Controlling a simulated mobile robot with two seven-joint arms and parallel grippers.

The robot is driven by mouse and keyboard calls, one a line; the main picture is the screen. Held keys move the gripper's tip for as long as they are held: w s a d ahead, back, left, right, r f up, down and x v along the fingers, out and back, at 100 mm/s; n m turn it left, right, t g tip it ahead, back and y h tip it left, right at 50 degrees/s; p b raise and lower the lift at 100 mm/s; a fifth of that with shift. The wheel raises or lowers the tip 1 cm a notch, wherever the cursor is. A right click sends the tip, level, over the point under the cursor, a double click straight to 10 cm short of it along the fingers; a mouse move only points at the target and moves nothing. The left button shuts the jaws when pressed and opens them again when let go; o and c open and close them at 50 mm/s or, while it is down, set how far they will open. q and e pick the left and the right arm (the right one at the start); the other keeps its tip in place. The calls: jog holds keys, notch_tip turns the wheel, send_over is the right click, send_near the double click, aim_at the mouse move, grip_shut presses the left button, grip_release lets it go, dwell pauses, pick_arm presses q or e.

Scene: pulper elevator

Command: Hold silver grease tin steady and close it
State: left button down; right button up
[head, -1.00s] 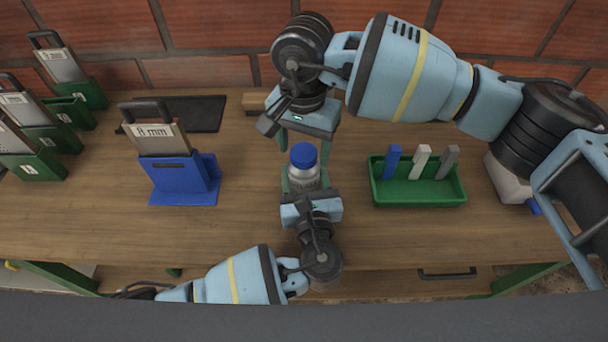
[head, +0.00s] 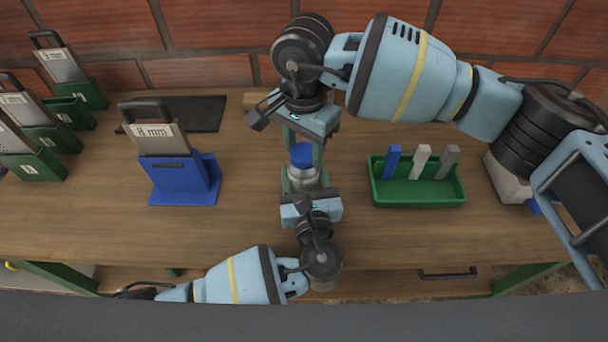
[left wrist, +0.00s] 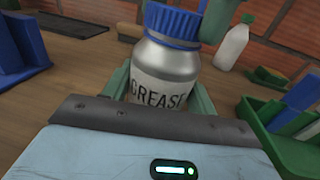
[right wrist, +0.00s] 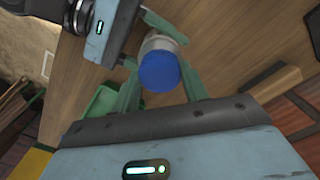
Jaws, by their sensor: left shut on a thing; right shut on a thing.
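The silver grease tin (head: 303,178) stands upright on the wooden bench. Its label reads GREASE in the left wrist view (left wrist: 160,90). A blue ribbed lid (head: 301,157) sits on its mouth; it also shows in the left wrist view (left wrist: 175,24) and right wrist view (right wrist: 159,71). My left gripper (head: 304,188) is shut on the tin's body from the near side. My right gripper (head: 304,146) reaches in from the far side and is shut on the lid, its fingers on either side of it. Whether the lid is fully seated cannot be told.
A green tray (head: 418,196) with blue, white and grey blocks lies right of the tin. A blue holder (head: 185,180) with an 8 mm plate stands left. Green holders (head: 60,135) are at far left, a black mat (head: 190,113) behind. A white bottle (left wrist: 232,46) shows in the left wrist view.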

jog(key=m, duration=1.5)
jog(key=shift+m, duration=0.4)
jog(key=m, duration=0.5)
jog(key=shift+m, duration=0.3)
jog(key=o, duration=1.1)
jog(key=shift+o, duration=0.2)
notch_tip(320, 180, up, 12)
pick_arm(q)
jog(key=shift+c, duration=1.9)
grip_release()
